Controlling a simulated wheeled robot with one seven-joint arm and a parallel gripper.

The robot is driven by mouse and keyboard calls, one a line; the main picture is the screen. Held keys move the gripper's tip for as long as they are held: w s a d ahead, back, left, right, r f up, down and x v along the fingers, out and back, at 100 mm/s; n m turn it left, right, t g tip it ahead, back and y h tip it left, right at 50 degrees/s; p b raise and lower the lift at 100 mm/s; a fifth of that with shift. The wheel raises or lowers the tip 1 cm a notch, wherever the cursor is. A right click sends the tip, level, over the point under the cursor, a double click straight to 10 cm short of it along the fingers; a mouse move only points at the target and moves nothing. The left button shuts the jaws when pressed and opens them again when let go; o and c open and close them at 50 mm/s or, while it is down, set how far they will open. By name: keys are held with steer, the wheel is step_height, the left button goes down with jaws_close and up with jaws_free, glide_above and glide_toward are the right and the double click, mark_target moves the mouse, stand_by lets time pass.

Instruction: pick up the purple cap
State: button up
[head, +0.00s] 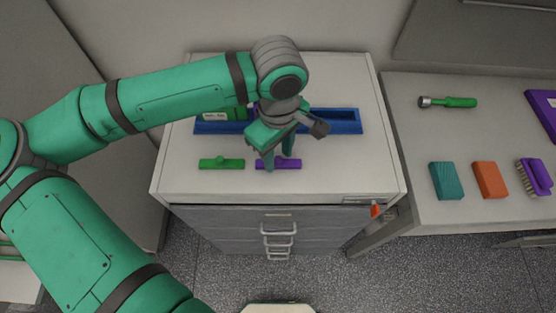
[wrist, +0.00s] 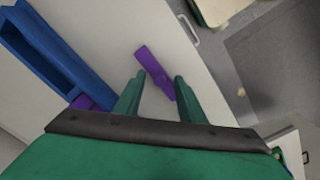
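The purple cap (head: 284,163) lies on the white top of the cabinet, near its front edge. It also shows in the wrist view (wrist: 154,70), between and beyond the fingertips. My gripper (head: 279,168) is over the purple cap, pointing down, with its two green fingers apart. In the wrist view my gripper (wrist: 158,79) is open, with nothing held between the fingers. I cannot tell exactly how high the fingertips are above the cap.
A green cap (head: 222,164) lies just left of the purple one. A blue tray (head: 345,121) stands behind, holding a green block and something purple partly hidden by my arm. On the right table are a green-handled tool (head: 455,102), a teal block (head: 445,181), an orange block (head: 490,180) and a purple brush (head: 534,177).

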steer(key=shift+f, duration=0.1)
steer(key=shift+c, duration=0.6)
jaws_close()
